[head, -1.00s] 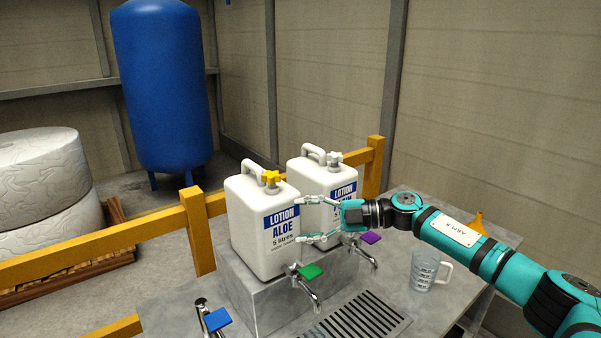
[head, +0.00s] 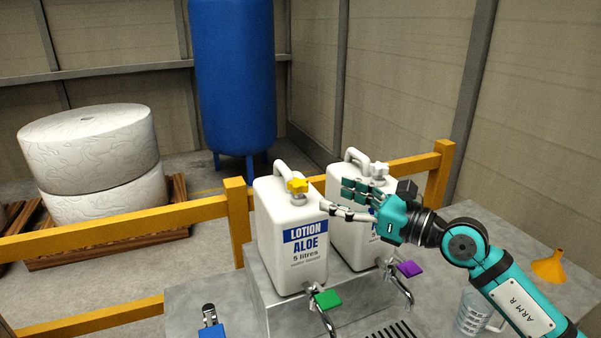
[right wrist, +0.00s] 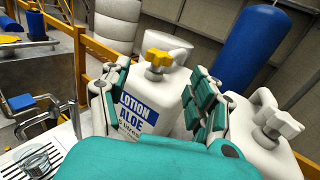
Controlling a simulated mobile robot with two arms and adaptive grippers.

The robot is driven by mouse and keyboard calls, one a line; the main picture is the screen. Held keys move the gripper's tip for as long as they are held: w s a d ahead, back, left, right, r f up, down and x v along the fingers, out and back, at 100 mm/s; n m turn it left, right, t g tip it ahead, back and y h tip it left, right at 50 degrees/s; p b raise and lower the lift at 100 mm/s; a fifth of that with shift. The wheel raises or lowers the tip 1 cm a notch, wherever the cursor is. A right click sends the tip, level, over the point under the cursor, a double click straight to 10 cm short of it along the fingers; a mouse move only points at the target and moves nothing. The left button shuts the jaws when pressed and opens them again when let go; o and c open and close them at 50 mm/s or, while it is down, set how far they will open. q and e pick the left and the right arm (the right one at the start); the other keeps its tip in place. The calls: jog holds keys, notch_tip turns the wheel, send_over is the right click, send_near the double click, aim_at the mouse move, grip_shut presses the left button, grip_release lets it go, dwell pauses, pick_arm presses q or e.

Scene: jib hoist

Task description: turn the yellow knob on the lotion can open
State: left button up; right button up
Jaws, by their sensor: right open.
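The white lotion can (head: 288,237) with a blue "LOTION ALOE" label stands upright on a grey block. Its yellow knob (head: 297,186) sits on top; in the right wrist view the knob (right wrist: 158,59) shows between and beyond the fingers. My right gripper (head: 345,200) is open and empty, to the right of the can's upper part and a little below the knob's height in the head view. It also shows in the right wrist view (right wrist: 155,100), its fingers spread either side of the can's picture. The knob is apart from the fingers. My left gripper is not in view.
A second white can (head: 350,245) with a white knob (head: 379,169) stands close on the right, partly behind my gripper. Taps with green (head: 327,299) and purple (head: 409,268) handles stick out below. A clear jug (head: 473,312) and orange funnel (head: 549,265) stand at the right.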

aim_at(308, 186)
jog(key=p+x, duration=0.1)
jog(key=x, duration=0.2)
jog(key=p+x, duration=0.1)
jog(key=x, duration=0.2)
jog(key=shift+r, duration=0.2)
jog(key=x, duration=0.3)
jog(key=shift+a+f+p, duration=0.15)
jog(key=shift+p, duration=0.25)
jog(key=shift+w+a, duration=0.25)
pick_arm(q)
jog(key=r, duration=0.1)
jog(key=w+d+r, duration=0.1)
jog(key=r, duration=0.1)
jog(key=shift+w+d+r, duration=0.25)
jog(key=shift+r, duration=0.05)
pick_arm(e)
jog(key=c, duration=1.2)
jog(key=g+b, duration=0.1)
jog(key=b, duration=0.4)
jog(key=shift+f+n+y, duration=0.4)
jog(key=shift+r+g+b, duration=0.2)
jog(key=shift+g+b, duration=0.1)
jog(key=shift+b, duration=0.25)
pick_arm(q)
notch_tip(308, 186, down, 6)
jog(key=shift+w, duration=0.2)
pick_arm(e)
jog(key=shift+r, duration=0.1)
